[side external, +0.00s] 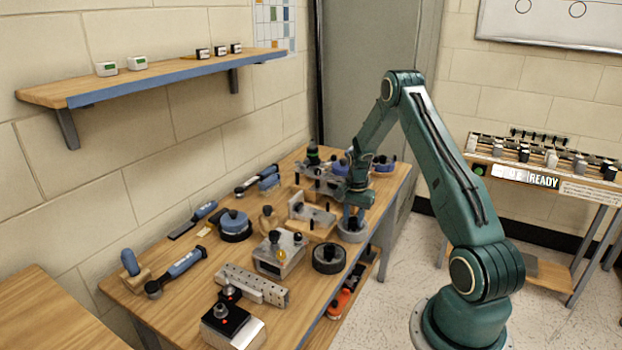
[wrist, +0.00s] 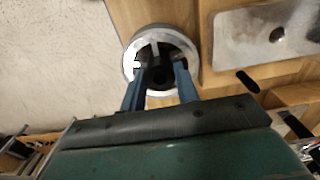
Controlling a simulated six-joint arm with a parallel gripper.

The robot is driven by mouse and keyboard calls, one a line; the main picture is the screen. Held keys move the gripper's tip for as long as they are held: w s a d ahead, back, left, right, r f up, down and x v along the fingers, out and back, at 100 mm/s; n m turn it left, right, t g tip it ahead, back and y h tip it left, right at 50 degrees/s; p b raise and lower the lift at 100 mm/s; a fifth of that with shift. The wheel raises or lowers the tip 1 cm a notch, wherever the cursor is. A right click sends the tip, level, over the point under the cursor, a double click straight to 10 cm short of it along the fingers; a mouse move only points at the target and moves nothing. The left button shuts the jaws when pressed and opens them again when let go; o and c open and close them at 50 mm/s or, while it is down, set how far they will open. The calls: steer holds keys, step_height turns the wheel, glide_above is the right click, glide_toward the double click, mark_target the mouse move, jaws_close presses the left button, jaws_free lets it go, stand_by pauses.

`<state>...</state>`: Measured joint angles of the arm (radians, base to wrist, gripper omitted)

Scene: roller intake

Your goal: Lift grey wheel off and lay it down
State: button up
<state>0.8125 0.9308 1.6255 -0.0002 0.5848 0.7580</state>
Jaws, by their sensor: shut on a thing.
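The grey wheel (side external: 351,236) is at the right-hand edge of the workbench in the side external view. In the wrist view the grey wheel (wrist: 129,62) shows as a pale metal ring with spokes and a dark centre. My gripper (side external: 352,215) points down over it. In the wrist view the blue fingers of my gripper (wrist: 159,78) reach across the near rim, on either side of the dark hub, and are shut on the wheel. I cannot tell whether the wheel rests on something or hangs slightly above it.
A black wheel (side external: 329,259) lies nearer the camera on the bench. A metal block with knobs (side external: 278,260) and a metal plate fixture (side external: 310,216) stand to the left. Blue-handled tools (side external: 187,262) lie along the wall side. Some bare wood (side external: 190,292) shows between things.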

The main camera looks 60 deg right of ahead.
steer(key=o, duration=1.2)
step_height(320, 180, up, 14)
steer(key=shift+f, duration=0.1)
stand_by(0.7)
